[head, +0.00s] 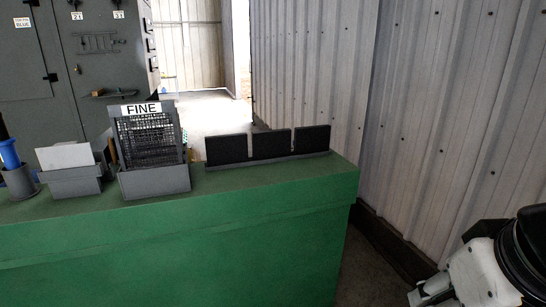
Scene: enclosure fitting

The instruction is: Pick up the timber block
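I cannot clearly make out the timber block. A small brown piece (97,93) rests on a little ledge on the grey cabinet's front, too small to identify. A tan strip (112,151) shows partly between the white-card bin and the tray marked FINE, mostly hidden. Part of my black and white arm shows at the lower right, clear of the bench. My gripper's fingers do not show.
The green bench (180,245) carries a blue-handled tool in a grey cup (20,183), a white-card bin (75,182), the FINE tray (155,182) and a rack of dark panels (270,147). A corrugated wall (440,120) stands right. The bench top's front strip is clear.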

